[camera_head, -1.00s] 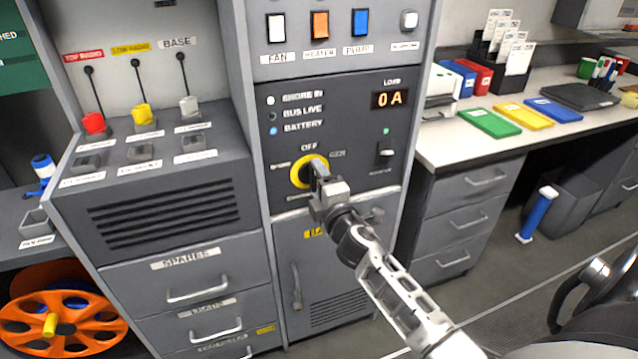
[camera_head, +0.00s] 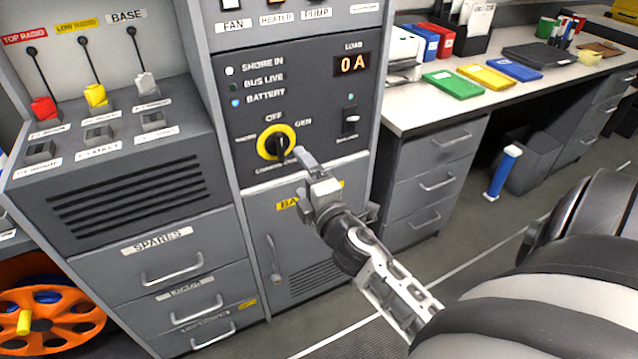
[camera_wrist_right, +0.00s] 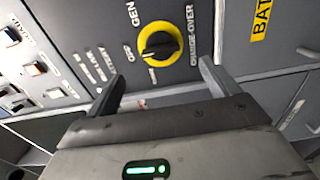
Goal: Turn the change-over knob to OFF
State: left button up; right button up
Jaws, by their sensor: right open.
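The change-over knob (camera_head: 277,142) is a black handle on a round yellow plate on the dark panel. The OFF label (camera_head: 274,118) is above it and GEN (camera_head: 303,122) is at upper right. The handle stands about upright, in line with OFF. In the right wrist view the knob (camera_wrist_right: 160,45) is fully visible ahead, its handle lying along the line towards OFF. My right gripper (camera_head: 303,160) is below and right of the knob, apart from it. Its two fingers (camera_wrist_right: 162,86) are spread and empty. My left gripper is not in view.
The load display (camera_head: 352,64) reads 0 A. A small switch (camera_head: 350,121) sits right of the knob. A cabinet door with a handle (camera_head: 273,258) is below the panel.

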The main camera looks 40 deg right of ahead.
jog(key=v, duration=0.7)
jog(key=shift+b, duration=0.45)
